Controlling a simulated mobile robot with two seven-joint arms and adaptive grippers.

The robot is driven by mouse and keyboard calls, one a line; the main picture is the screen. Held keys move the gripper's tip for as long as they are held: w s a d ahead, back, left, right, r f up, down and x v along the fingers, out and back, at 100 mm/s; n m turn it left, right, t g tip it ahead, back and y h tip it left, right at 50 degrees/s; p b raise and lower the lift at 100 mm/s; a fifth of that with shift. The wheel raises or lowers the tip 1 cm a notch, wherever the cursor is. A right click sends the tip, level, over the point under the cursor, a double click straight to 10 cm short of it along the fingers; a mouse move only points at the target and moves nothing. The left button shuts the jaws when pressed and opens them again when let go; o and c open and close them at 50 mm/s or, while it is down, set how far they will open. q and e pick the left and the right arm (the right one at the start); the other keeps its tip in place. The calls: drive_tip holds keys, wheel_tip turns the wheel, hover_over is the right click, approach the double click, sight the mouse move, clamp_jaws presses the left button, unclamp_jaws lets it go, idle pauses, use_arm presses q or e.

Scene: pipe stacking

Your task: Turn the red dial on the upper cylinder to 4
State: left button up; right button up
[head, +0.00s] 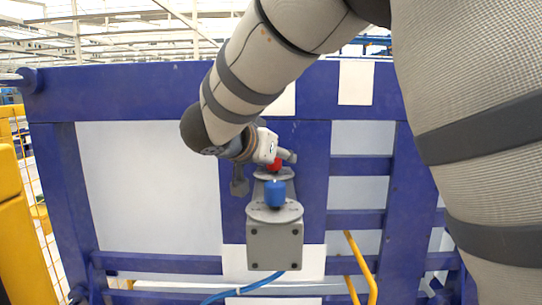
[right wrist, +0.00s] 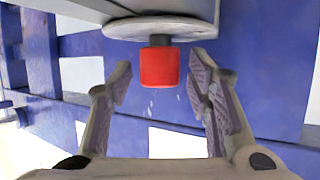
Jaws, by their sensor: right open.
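The red dial (right wrist: 160,68) hangs on a dark stem below a round grey plate (right wrist: 165,27) in the right wrist view. My right gripper (right wrist: 161,82) is open, with one finger on each side of the dial. Gaps show between the dial and both fingers, and the depth between them is hard to judge. In the head view the red dial (head: 275,165) is small and partly covered by my right gripper (head: 284,154). The dial's number marks cannot be read. My left gripper is not in view.
A blue dial (head: 275,193) stands on a grey box (head: 275,246) just below the red dial. A blue frame with pale panels (head: 148,185) stands behind. A blue cable (head: 245,288) runs below the box, and a yellow pipe (head: 360,268) stands to its right.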

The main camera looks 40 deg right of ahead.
clamp_jaws()
drive_tip(key=shift+g, duration=0.3)
drive_tip(key=shift+f+m+g+h, duration=0.1)
drive_tip(key=shift+m+g+h, duration=0.2)
drive_tip(key=shift+m+g, duration=0.85)
drive_tip(key=shift+w+f+m+g+b, duration=0.15)
drive_tip(key=shift+m+g+b, duration=0.2)
drive_tip(key=shift+m+g, duration=0.55)
drive_tip(key=m+g+b, duration=0.2)
drive_tip(key=m+g, duration=0.1)
drive_tip(key=g, duration=0.1)
drive_tip(key=shift+a+f+m+g, duration=0.1)
drive_tip(key=shift+m+g, duration=0.25)
use_arm(q)
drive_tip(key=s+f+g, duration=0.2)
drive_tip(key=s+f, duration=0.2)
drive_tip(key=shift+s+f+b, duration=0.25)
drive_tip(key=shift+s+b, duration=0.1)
drive_tip(key=shift+b, duration=0.1)
use_arm(e)
drive_tip(key=shift+r+m+g, duration=0.25)
drive_tip(key=shift+m+g, duration=0.75)
drive_tip(key=shift+s, duration=0.2)
drive_tip(key=shift+y, duration=0.4)
